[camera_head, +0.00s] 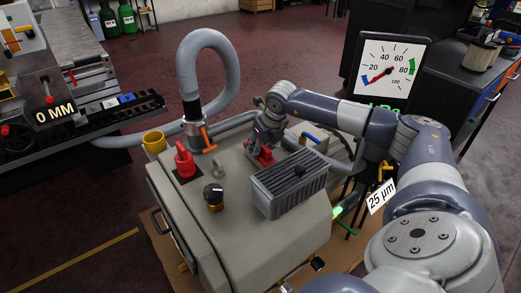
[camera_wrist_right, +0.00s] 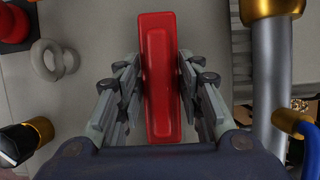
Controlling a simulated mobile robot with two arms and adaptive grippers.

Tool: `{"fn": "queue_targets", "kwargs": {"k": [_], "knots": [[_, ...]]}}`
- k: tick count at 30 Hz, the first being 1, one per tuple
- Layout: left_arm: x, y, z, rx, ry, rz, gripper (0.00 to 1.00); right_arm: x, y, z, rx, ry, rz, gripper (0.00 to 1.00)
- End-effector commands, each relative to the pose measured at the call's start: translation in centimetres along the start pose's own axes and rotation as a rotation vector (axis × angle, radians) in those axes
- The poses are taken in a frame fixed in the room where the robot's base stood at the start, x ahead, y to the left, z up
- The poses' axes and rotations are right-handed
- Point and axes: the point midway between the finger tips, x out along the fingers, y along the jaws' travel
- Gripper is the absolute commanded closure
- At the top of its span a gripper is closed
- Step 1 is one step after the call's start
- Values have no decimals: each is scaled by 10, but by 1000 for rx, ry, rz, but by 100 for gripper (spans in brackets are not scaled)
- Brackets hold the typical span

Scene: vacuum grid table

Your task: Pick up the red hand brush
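The red hand brush (camera_head: 264,155) is on top of the grey cabinet, below my right gripper (camera_head: 262,140). In the right wrist view the brush (camera_wrist_right: 160,75) is a long red block standing lengthwise in the picture. My left gripper is in no view.
On the grey cabinet (camera_head: 258,235) stand a finned grey block (camera_head: 290,183), a black knob with a gold base (camera_head: 213,196), a red switch (camera_head: 185,160) and a thick grey hose (camera_head: 232,80). A dial (camera_head: 390,68) stands behind. A metal tube (camera_wrist_right: 271,80) is right of the gripper.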

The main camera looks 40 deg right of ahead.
Motion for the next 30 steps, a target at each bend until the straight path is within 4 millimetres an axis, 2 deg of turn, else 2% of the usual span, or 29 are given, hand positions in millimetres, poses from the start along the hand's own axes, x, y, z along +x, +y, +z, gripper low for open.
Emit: {"fn": "queue_targets", "kwargs": {"k": [10,12,24,30], "knots": [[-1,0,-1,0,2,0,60,-3,0,1,0,1,-1,92],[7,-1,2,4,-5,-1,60,-6,0,2,0,0,-1,92],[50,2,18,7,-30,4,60,-82,0,35,0,-3,0,92],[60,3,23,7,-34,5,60,-97,0,40,-1,-1,0,92]]}}
